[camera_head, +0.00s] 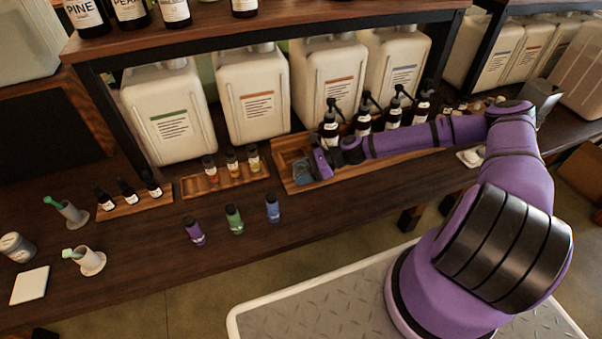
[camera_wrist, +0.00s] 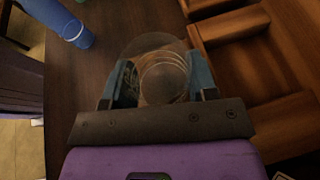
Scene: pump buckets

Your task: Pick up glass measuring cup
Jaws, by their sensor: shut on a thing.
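The glass measuring cup (camera_wrist: 163,72) is clear and round, and shows between the two fingers of my gripper (camera_wrist: 160,84) in the wrist view. My gripper is shut on it, with a blue-grey finger on either side. In the head view my gripper (camera_head: 310,168) is at the left end of the wooden tray (camera_head: 283,147). The cup is too small and dark to make out clearly there. I cannot tell whether its base touches the surface below.
Dark pump bottles (camera_head: 330,130) stand in the tray beside my arm. A blue bottle (camera_head: 272,209), a green bottle (camera_head: 234,219) and a purple bottle (camera_head: 194,231) stand in front. White jugs (camera_head: 255,100) stand behind. The table's front strip is mostly clear.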

